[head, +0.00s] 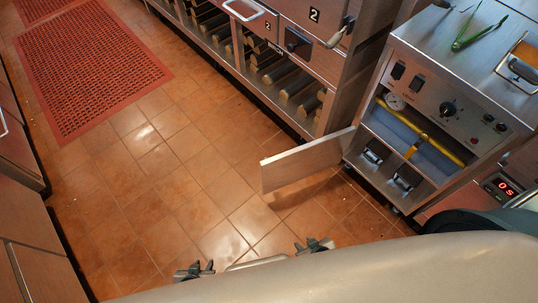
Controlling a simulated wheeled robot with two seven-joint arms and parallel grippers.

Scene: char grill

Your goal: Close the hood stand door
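The hood stand (470,42) is a metal cabinet at the right, with dials, dark knobs and switches on its front. Its door (300,164) is a flat pale panel, swung open and sticking out to the left over the floor. The open compartment (425,135) shows a yellow pipe, a gauge and two dark-handled parts. My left gripper (194,271) and my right gripper (314,245) show as small dark shapes at the bottom edge of my body, apart from the door. Both are too small and partly hidden to tell whether they are open.
A metal appliance (300,40) with slatted lower shelves stands behind the door. Green tongs (480,32) lie on the stand's top. A red perforated mat (90,75) lies at the upper left. The tiled floor (165,190) is clear left of the door. Cabinets line the left edge.

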